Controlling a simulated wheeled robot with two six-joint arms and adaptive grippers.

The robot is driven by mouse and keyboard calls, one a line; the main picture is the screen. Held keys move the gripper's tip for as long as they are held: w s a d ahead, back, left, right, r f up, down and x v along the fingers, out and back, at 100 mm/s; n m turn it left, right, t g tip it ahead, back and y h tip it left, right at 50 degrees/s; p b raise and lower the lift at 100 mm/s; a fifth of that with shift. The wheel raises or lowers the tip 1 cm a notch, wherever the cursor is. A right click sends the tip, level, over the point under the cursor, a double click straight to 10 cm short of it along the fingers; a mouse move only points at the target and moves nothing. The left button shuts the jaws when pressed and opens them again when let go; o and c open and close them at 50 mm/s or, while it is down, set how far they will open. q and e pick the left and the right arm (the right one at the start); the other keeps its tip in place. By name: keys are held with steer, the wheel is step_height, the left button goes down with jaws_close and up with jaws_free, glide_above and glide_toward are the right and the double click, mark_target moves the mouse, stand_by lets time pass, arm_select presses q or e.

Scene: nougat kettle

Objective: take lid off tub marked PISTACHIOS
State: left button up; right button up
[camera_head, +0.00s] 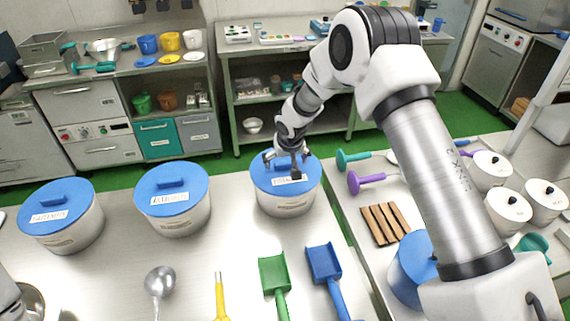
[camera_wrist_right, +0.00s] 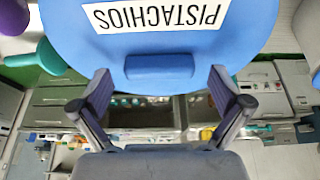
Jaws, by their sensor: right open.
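The tub marked PISTACHIOS (camera_head: 285,203) is a pale round tub at the back of the near table in the head view. Its blue lid (camera_head: 309,172) is on it. In the right wrist view the lid (camera_wrist_right: 60,30) carries the PISTACHIOS label (camera_wrist_right: 155,15) and a blue block handle (camera_wrist_right: 160,66). My right gripper (camera_head: 284,172) is over this lid. In the wrist view its open fingers (camera_wrist_right: 160,78) stand on either side of the handle, with gaps showing. My left gripper is not in view.
Two similar blue-lidded tubs (camera_head: 179,215) (camera_head: 70,232) stand to the left. A metal ladle (camera_head: 160,280), a green scoop (camera_head: 275,272) and a blue scoop (camera_head: 325,263) lie in front. A side table at right holds a brown slatted board (camera_head: 385,224) and white lidded pots (camera_head: 507,208).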

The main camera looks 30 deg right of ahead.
steer(key=shift+w+f, duration=0.15)
steer(key=shift+w, duration=0.05)
steer(key=shift+s, duration=0.15)
steer(key=shift+s+r, duration=0.2)
steer(key=shift+r, duration=0.05)
steer(key=c, duration=0.5)
steer(key=shift+s+r, duration=0.1)
steer(key=shift+s, duration=0.05)
steer(key=c, duration=0.7)
